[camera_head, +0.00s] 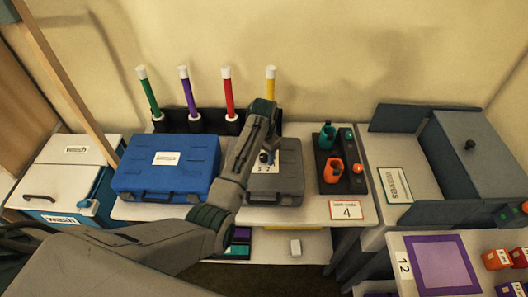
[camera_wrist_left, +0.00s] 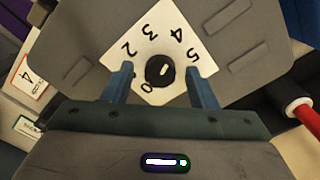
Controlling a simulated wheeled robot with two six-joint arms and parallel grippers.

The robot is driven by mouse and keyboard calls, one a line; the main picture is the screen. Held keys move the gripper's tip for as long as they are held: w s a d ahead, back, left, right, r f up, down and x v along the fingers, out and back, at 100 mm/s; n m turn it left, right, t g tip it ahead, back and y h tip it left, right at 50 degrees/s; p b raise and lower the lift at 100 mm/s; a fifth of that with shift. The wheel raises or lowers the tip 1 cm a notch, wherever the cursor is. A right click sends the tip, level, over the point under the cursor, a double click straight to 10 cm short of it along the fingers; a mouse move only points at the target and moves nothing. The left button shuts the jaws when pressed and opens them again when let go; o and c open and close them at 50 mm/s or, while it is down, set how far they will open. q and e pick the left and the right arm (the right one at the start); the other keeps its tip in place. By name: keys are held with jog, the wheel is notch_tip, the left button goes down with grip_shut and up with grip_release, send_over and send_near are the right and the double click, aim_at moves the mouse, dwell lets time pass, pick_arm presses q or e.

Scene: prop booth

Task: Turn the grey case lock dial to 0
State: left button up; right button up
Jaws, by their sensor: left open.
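The grey case (camera_head: 288,182) lies closed on the white table, beside the blue case. Its white dial plate with a black dial knob (camera_wrist_left: 159,71) shows in the left wrist view, printed with digits including 0, 2, 3, 4 and 5. A short light mark on the knob points up and slightly right in that view, roughly toward the 4–5 side and away from 0. My left gripper (camera_wrist_left: 158,76) is open, with one blue finger on each side of the knob and gaps between. In the head view my left gripper (camera_head: 267,153) hangs over the case, partly hiding the dial.
A blue case (camera_head: 167,165) stands left of the grey one. Several coloured sticks stand in a black rack (camera_head: 190,122) behind. A dark tray with orange and teal items (camera_head: 334,172) and a card marked 4 (camera_head: 347,210) are close on the right.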

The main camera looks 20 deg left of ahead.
pick_arm(q)
jog(key=shift+f, duration=0.1)
jog(key=shift+c, duration=0.4)
jog(key=c, duration=0.9)
